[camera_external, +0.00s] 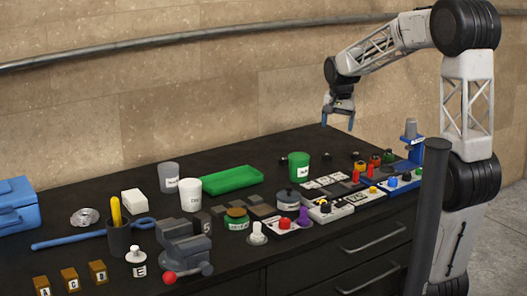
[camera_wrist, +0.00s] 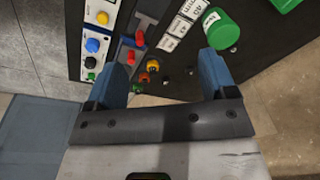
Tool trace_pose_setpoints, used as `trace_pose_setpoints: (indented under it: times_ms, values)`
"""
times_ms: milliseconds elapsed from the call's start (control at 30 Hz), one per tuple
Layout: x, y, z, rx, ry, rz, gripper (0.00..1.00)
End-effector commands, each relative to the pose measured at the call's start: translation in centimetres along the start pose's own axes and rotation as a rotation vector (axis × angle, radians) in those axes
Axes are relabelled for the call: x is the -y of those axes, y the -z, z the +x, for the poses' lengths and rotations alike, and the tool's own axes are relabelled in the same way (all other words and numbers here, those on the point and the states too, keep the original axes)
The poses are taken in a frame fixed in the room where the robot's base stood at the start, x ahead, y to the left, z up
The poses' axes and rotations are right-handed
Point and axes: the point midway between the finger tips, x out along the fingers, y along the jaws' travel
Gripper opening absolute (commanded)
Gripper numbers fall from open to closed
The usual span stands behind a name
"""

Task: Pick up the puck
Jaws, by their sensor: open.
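My gripper (camera_external: 338,124) is open and empty, high above the far right end of the black table. In the wrist view its two blue fingers (camera_wrist: 163,66) stand apart, with a red knob (camera_wrist: 129,58) and a yellow knob (camera_wrist: 152,65) showing between them far below. I cannot tell for certain which thing is the puck. A silvery round disc (camera_external: 84,217) lies at the table's left. Small dark round pieces (camera_external: 326,157) sit near the right rear, but they are too small to make out.
Control boxes with coloured knobs (camera_external: 372,191) fill the right side. A green cup (camera_external: 298,166) stands behind them and shows in the wrist view (camera_wrist: 221,29). A green tray (camera_external: 232,180), white cup (camera_external: 190,194) and grey vise (camera_external: 184,243) stand mid-table. A blue toolbox (camera_external: 14,207) is far left.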

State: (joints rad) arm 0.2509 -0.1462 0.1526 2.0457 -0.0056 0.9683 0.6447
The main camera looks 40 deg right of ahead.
Motion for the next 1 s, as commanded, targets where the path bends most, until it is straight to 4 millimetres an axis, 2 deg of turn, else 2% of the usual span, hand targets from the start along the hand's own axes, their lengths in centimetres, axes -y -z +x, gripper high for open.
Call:
trace_pose_setpoints:
  times_ms: [33, 267, 567, 1000]
  values:
    - [0.2, 1.6, 0.6, 0.005, -0.005, 0.035, 0.78]
    - [1.1, 7.8, 2.7, 0.017, -0.022, 0.197, 0.78]
    - [1.2, 16.0, 6.5, 0.032, -0.045, 0.409, 0.78]
    - [-0.6, 27.6, 13.9, 0.051, -0.083, 0.721, 0.78]
